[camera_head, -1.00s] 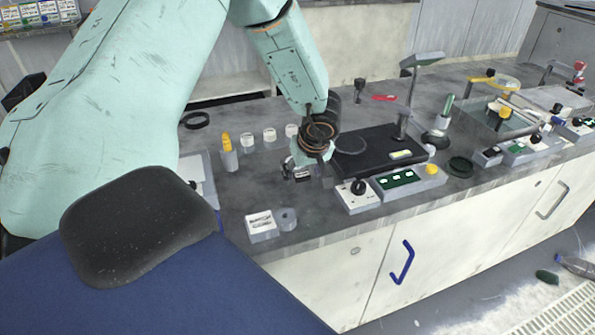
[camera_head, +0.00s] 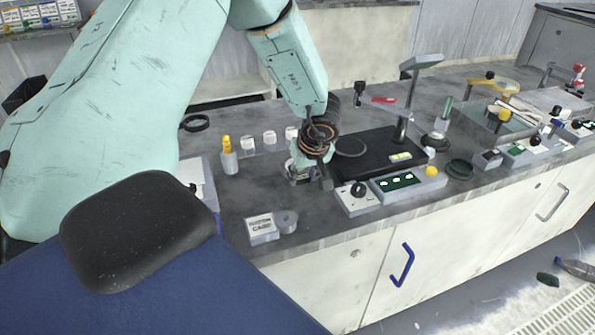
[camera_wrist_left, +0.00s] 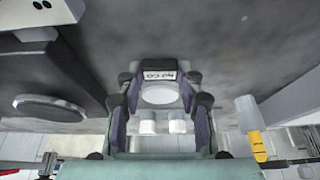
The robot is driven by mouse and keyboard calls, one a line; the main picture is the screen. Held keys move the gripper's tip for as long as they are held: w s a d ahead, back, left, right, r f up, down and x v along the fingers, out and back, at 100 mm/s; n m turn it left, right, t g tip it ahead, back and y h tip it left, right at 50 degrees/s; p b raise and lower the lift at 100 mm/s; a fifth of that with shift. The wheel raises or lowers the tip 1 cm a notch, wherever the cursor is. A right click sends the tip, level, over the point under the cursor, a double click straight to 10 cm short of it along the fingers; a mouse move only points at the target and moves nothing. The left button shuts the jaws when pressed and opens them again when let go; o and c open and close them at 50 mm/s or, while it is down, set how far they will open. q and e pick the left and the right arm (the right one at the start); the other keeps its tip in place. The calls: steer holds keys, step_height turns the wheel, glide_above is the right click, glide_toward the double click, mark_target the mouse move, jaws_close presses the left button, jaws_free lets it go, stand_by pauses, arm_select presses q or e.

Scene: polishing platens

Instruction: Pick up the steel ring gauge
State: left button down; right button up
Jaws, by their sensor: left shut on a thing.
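The steel ring gauge (camera_wrist_left: 160,93) shows in the left wrist view as a pale round face with a small lettered block (camera_wrist_left: 159,75) at its far edge. It sits between the two dark fingers of my left gripper (camera_wrist_left: 160,104), which is shut on it. In the head view my left gripper (camera_head: 302,173) points down close over the grey worktop, left of the black plate. There the gauge is mostly hidden by the gripper, and I cannot tell whether it touches the worktop. My right gripper is not in view.
A white lettered block (camera_head: 262,229) and a grey round piece (camera_head: 287,221) stand near the front edge. Behind are a yellow-topped bottle (camera_head: 228,158) and white-capped jars (camera_head: 269,139). A black plate (camera_head: 378,152) and control boxes (camera_head: 408,184) stand to the right.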

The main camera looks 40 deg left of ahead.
arm_select(q)
step_height(320, 180, up, 10)
steer(key=p, duration=0.5)
steer(key=shift+r, duration=0.25)
steer(key=shift+r+p, duration=2.25)
steer(key=shift+p, duration=1.15)
